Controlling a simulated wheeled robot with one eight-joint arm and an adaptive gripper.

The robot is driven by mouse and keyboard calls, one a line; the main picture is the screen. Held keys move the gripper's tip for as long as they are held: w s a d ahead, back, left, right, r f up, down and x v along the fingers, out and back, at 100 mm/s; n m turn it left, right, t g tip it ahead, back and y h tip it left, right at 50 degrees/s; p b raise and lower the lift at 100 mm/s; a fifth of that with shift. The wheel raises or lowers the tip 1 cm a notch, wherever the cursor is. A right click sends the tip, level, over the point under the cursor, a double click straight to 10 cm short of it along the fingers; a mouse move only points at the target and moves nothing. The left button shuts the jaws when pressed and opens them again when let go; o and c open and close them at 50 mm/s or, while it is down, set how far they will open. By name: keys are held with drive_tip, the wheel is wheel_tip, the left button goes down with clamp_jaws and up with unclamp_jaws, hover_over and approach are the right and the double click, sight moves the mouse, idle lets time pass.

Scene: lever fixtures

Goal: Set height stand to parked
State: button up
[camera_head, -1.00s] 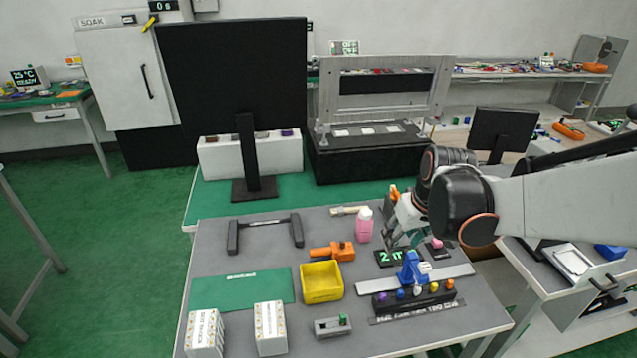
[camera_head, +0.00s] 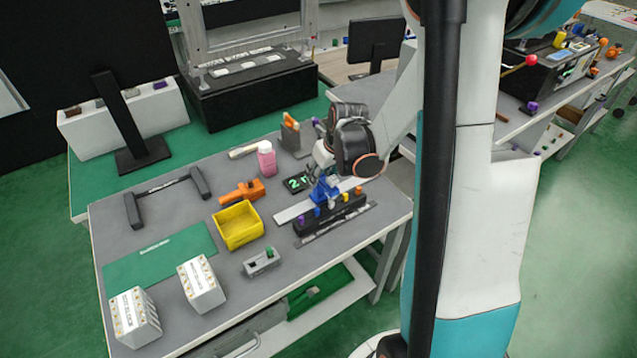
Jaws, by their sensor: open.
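A small blue stand (camera_head: 324,190) is on a flat grey plate (camera_head: 293,212) near the right side of the grey workbench; I take it to be the height stand, but no label confirms it. My gripper (camera_head: 323,170) is just above and behind it, pointing down, open. Its fingers overlap the top of the blue stand in this view, so I cannot tell whether they touch it. The stand's lever and its setting are too small and partly hidden to read.
A dark block with coloured knobs (camera_head: 325,219) stands directly in front. A green-digit display (camera_head: 296,183), pink bottle (camera_head: 266,158), orange tool (camera_head: 241,192) and yellow bin (camera_head: 238,225) are nearby. My own arm and column cover much of the right side.

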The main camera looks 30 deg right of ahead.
sight(319, 187)
drive_tip(key=shift+b+x, duration=0.6)
drive_tip(key=shift+x, duration=1.45)
clamp_jaws()
